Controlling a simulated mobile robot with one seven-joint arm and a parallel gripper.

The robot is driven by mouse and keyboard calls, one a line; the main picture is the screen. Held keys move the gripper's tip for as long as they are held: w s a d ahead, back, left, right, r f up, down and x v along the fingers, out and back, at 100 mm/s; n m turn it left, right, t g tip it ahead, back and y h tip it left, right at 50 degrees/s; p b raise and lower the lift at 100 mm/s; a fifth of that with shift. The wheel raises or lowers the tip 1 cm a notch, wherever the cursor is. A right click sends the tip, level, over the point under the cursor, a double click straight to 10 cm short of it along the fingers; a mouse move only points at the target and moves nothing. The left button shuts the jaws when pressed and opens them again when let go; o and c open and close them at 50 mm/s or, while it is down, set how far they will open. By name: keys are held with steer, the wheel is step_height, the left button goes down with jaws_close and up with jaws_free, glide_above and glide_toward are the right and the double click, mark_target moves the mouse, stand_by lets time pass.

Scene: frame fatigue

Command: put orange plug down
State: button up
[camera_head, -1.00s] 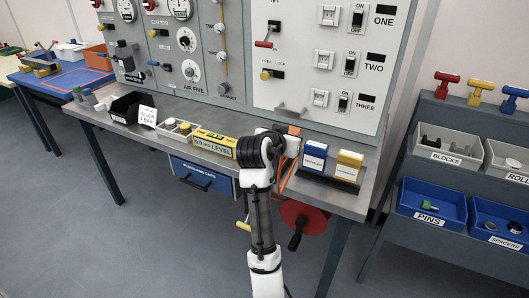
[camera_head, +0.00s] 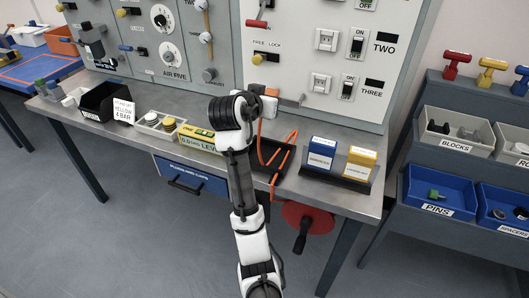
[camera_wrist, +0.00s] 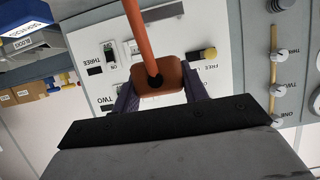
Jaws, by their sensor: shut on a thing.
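The orange plug (camera_wrist: 158,78) is a rounded orange block with an orange cable (camera_wrist: 140,30) running from its dark centre. It sits between the two dark purple fingers of my gripper (camera_wrist: 160,88), which are shut on it. In the head view only a small orange part of the plug (camera_head: 271,92) shows at the tip of my gripper (camera_head: 264,92). The plug is held above the bench, in front of the panel. The cable (camera_head: 284,152) hangs down to a black tray (camera_head: 261,170) on the bench. My wrist hides the left part of the tray.
A blue box (camera_head: 321,151) and a yellow box (camera_head: 360,160) stand on a black holder right of the tray. The switch panel (camera_head: 310,70) rises behind. A red handwheel (camera_head: 310,219) is below the bench edge.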

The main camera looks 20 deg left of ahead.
mark_target(266, 161)
step_height(266, 161, down, 20)
steer(key=p, duration=0.3)
steer(key=shift+r, duration=0.15)
steer(key=shift+f, duration=0.25)
steer(key=o, duration=1.1)
steer(key=shift+r, duration=0.1)
steer(key=shift+r, duration=0.1)
